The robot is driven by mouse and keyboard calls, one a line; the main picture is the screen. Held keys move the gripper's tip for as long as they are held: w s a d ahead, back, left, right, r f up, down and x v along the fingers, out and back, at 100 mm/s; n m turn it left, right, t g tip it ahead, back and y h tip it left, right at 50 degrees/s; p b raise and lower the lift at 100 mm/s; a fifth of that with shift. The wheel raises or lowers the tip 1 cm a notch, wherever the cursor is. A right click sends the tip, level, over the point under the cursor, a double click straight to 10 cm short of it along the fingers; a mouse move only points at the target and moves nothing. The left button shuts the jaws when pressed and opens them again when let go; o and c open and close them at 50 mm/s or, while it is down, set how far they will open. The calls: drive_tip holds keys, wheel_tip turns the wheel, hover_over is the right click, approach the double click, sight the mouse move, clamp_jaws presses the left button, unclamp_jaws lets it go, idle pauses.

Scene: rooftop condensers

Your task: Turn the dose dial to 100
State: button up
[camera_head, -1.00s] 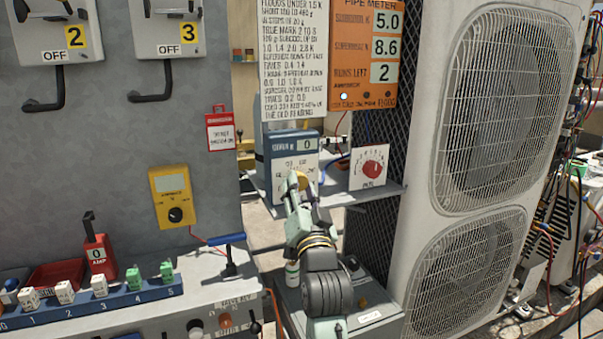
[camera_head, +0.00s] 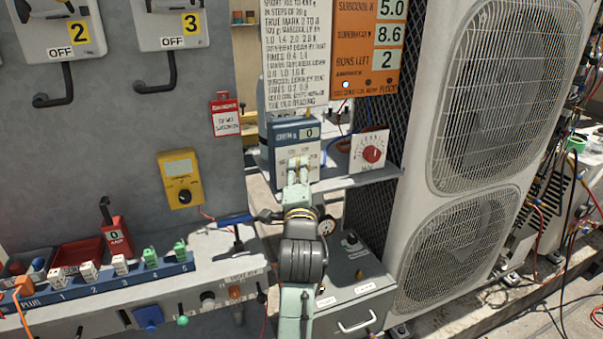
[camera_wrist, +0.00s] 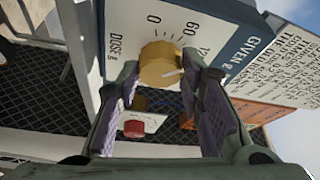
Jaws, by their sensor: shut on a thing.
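The dose dial (camera_wrist: 160,63) is a round brass-yellow knob on the white face of a blue box (camera_head: 284,133). In the wrist view its face shows "DOSE g", a 0, a 60 and a further number partly hidden by a finger. A pale pointer line on the knob points right, slightly below level. My gripper (camera_wrist: 158,72) is shut on the dial, one finger on each side. In the head view my gripper (camera_head: 298,172) covers the dial. The box's small display (camera_head: 308,133) reads 0.
A white panel with a red knob (camera_head: 373,154) stands right of the box on the same shelf. An orange meter (camera_head: 367,45) and a printed sheet (camera_head: 295,50) are above. A large condenser (camera_head: 425,130) stands right, a grey cabinet (camera_head: 110,120) left.

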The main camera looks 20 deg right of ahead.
drive_tip(key=shift+m, duration=0.4)
drive_tip(key=o, duration=1.2)
drive_tip(key=shift+c, duration=0.2)
drive_tip(key=v, duration=0.7)
drive_tip(key=shift+s, duration=0.25)
drive_tip(key=shift+a+r, duration=0.1)
